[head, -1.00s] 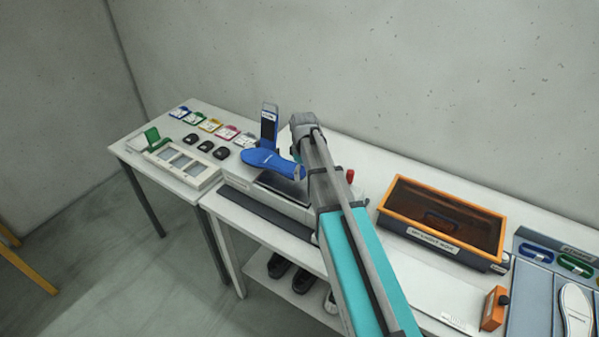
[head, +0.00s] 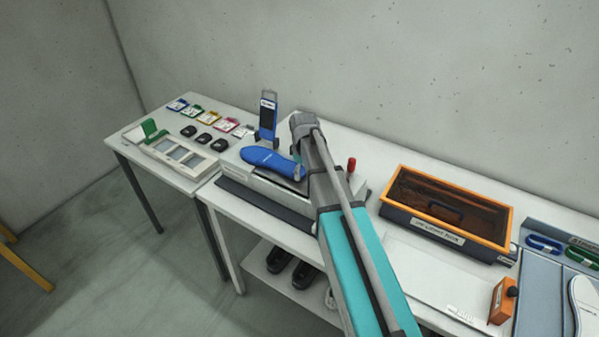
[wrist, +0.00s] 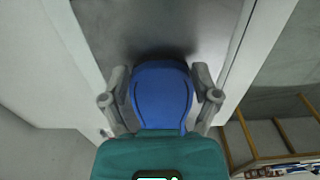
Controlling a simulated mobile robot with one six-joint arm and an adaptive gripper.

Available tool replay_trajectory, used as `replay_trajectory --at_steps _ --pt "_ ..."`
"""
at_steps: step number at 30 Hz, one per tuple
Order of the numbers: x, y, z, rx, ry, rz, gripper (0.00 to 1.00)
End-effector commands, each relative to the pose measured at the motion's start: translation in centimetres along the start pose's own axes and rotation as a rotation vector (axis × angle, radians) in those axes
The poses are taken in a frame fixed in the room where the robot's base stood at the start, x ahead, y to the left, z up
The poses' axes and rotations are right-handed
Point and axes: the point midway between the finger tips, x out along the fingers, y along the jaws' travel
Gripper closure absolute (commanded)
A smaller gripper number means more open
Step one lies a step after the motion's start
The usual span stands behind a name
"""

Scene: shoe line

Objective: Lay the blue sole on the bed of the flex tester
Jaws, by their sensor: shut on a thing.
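The blue sole (head: 268,159) is over the flex tester, and its blue end fills the middle of the wrist view (wrist: 160,97). My gripper (wrist: 161,88) is shut on the sole, with one grey finger on each side of it. In the head view my arm hides most of the gripper. The flex tester (head: 262,183) is a pale block with a dark bed, a blue upright display (head: 267,116) behind and a red knob (head: 351,164) at its right. The grey bed (wrist: 160,30) shows beyond the sole in the wrist view. I cannot tell whether the sole touches it.
Left of the tester stand a compartment tray (head: 180,155), several black pieces and a row of coloured tags. An orange-rimmed bin (head: 445,210) is to the right, with an orange block (head: 503,301) and a grey-blue mat (head: 545,285) beyond. Dark shoes (head: 291,268) sit on the lower shelf.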

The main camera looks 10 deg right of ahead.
Motion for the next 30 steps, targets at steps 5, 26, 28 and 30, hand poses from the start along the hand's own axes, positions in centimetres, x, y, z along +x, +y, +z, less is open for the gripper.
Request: replay_trajectory --at_steps 5,26,28,30 --pt "-0.01 0.01 -0.04 0.000 0.000 0.000 0.82" --pt "0.00 0.02 0.01 0.000 0.000 0.000 0.00" --pt "-0.01 0.02 0.01 0.000 0.000 0.000 0.00" --pt "-0.01 0.02 0.01 0.000 0.000 0.000 0.00"
